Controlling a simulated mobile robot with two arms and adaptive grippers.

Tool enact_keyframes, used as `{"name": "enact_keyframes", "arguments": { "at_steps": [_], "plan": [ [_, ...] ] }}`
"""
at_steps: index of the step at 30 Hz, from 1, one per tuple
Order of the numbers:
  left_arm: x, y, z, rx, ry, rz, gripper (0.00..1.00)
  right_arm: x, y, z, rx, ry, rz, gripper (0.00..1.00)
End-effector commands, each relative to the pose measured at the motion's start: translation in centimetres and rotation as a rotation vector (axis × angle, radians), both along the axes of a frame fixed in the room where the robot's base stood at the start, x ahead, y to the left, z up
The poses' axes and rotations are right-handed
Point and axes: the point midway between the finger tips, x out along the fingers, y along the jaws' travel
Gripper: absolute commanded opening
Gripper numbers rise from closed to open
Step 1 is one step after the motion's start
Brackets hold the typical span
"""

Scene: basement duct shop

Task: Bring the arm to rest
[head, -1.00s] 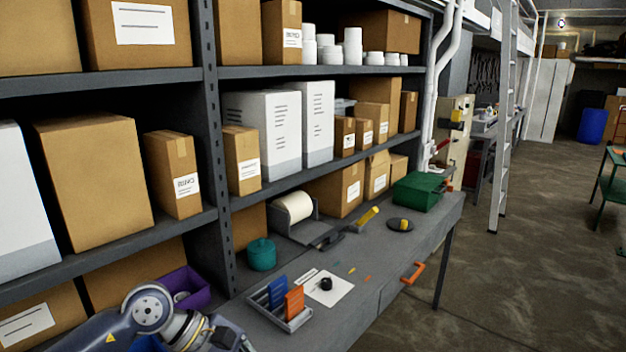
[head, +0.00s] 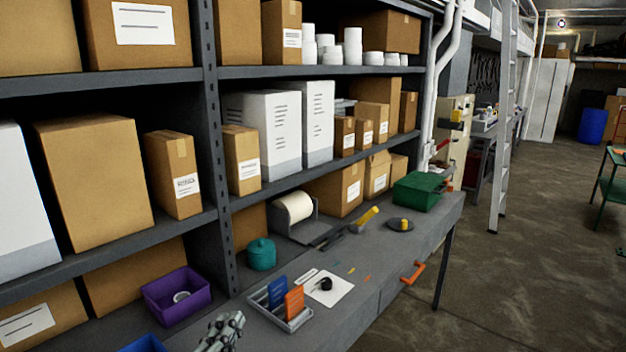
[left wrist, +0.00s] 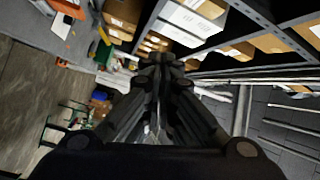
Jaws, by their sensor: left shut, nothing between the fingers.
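My left gripper (head: 226,325) shows at the bottom edge of the head view, low over the near part of the grey workbench (head: 355,300). Its fingers are together with nothing between them. In the left wrist view the gripper (left wrist: 160,65) fills the middle, its dark fingers converging, with shelves and boxes beyond and the floor to the left. The rest of the left arm is out of the head view. My right gripper is not in view.
Near the left gripper are a purple bin (head: 177,296), a blue bin (head: 143,344) and a tray with blue and orange pieces (head: 290,318). A teal pot (head: 261,254), a paper roll (head: 293,208) and a green box (head: 418,191) stand further along. The floor (head: 500,290) at right is clear.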

Motion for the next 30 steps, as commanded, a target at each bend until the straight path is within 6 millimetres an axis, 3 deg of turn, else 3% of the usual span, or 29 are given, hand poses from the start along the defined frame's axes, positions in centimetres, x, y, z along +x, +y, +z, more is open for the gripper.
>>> {"name": "enact_keyframes", "arguments": {
  "at_steps": [1,5,9,15,20,26,30],
  "plan": [
    [-0.9,1.4,-3.0,-0.100,0.122,0.056,0.00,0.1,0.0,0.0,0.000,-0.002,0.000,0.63],
    [-4.7,4.4,-10.5,-0.339,0.432,0.212,0.00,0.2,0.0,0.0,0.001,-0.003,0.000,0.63],
    [-10.8,5.9,-17.4,-0.554,0.739,0.381,0.00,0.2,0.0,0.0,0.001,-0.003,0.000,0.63],
    [-19.8,6.0,-23.2,-0.748,1.070,0.581,0.00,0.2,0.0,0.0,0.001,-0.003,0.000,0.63],
    [-26.4,5.4,-25.4,-0.849,1.282,0.723,0.00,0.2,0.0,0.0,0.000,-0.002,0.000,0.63],
    [-25.6,5.2,-31.8,-0.841,1.313,0.742,0.00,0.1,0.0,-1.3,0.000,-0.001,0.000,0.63],
    [-25.2,5.1,-37.1,-0.833,1.328,0.748,0.00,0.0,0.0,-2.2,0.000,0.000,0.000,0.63]
  ]
}}
